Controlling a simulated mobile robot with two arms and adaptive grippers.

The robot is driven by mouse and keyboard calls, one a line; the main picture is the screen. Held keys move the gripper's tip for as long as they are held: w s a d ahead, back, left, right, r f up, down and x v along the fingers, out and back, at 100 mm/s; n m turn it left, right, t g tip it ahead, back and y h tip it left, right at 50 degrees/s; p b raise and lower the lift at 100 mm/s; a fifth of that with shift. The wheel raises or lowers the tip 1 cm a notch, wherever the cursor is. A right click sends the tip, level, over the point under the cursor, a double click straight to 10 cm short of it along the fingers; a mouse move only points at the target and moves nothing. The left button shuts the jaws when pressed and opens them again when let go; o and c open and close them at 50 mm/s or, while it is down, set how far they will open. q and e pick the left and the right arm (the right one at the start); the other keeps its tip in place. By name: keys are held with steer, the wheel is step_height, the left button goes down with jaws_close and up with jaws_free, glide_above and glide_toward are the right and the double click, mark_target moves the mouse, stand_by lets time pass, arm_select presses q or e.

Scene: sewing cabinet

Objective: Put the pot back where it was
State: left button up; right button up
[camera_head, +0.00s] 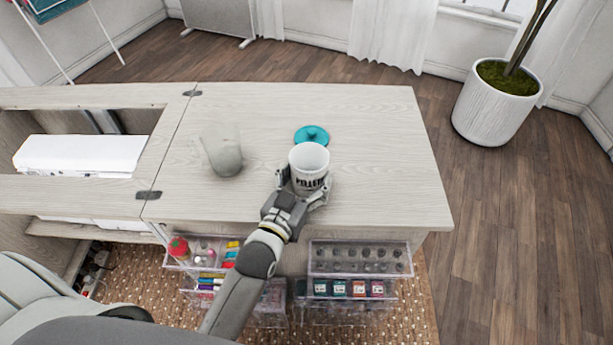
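The white pot (309,163) is an open, upright cylinder with dark lettering, above the right part of the pale wooden cabinet top (380,150). My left gripper (304,188) has its fingers on either side of the pot's lower part and appears shut on it. I cannot tell whether the pot's base touches the top, as the gripper hides it. A round teal lid (311,135) with a knob lies flat just behind the pot. My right gripper is not in view.
A greyish see-through jug or cup (222,152) stands left of the pot. Clear drawers with sewing supplies (358,262) jut out below the front edge. A white machine (80,153) sits in the left opening. The cabinet top's right side is free.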

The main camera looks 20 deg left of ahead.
arm_select(q)
steer(key=o, duration=1.1)
steer(key=shift+f, duration=0.15)
steer(key=shift+c, duration=0.2)
